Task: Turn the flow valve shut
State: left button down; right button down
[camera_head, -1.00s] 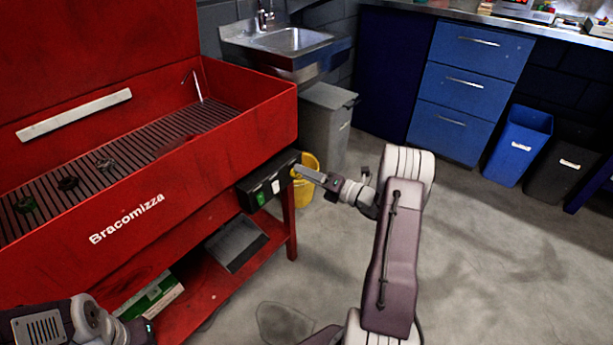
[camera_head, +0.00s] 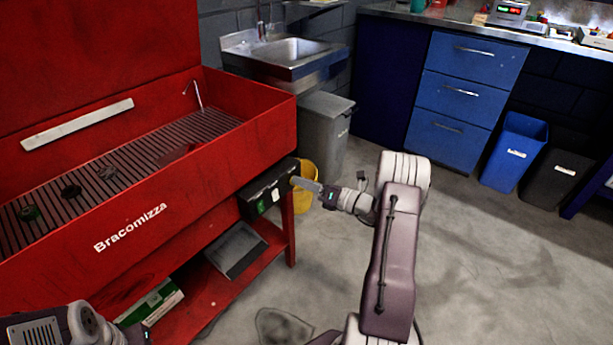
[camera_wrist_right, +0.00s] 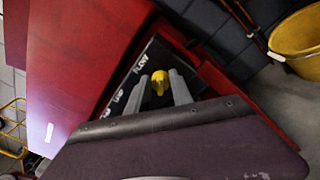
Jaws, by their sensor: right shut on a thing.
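The flow valve is a yellow knob (camera_wrist_right: 160,78) on a black control box (camera_head: 268,190) at the right end of the red parts washer. My right gripper (camera_head: 297,182) reaches the box from the right. In the right wrist view, its two grey fingers (camera_wrist_right: 159,82) stand on either side of the yellow knob and are shut on it. White lettering shows on the box beside the knob. In the head view the fingers hide most of the knob. My left arm shows at the bottom left corner, and its fingers cannot be made out.
The red washer (camera_head: 215,165) fills the left side, with a lower shelf (camera_head: 200,310) under it. A yellow bucket (camera_head: 305,172) stands close behind my right gripper. A grey bin (camera_head: 323,135) is behind that. Open floor lies to the right.

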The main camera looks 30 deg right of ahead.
jog(key=n+b, duration=0.1)
jog(key=n, duration=0.3)
jog(key=n+h, duration=0.1)
jog(key=n, duration=0.4)
jog(key=n+h+b, duration=0.1)
jog(key=n, duration=0.3)
jog(key=shift+w+d+f+b, duration=0.1)
jog(key=shift+w+d+b, duration=0.2)
jog(key=shift+d+b, duration=0.1)
jog(key=shift+n, duration=0.4)
jog(key=c, duration=1.2)
grip_release()
jog(key=shift+c, duration=0.2)
jog(key=shift+o, duration=0.5)
jog(key=shift+d, duration=0.25)
jog(key=shift+s+a+f, duration=0.1)
jog(key=shift+a, duration=0.05)
